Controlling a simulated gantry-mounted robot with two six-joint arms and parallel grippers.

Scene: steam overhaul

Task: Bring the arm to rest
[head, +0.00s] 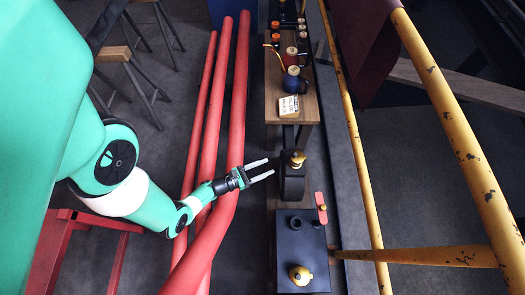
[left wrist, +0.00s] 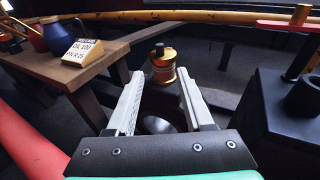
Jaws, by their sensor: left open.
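My left gripper (head: 260,171) is open and empty, its two pale fingers pointing right across the red pipes. In the head view its tips are just left of a black fitting (head: 291,184) topped by a brass cap (head: 296,158). In the left wrist view the brass cap (left wrist: 164,66) shows beyond and between the open fingers (left wrist: 160,100), apart from them. The lower part of the fitting is partly hidden by my gripper there. My right gripper is not in view.
Red pipes (head: 232,110) run under my left arm. A wooden bench (head: 275,100) holds a blue jug (head: 291,80) and a sign block (head: 289,106). A black box (head: 302,247) with a red lever (head: 321,207) stands nearer. Yellow rails (head: 445,115) are at right.

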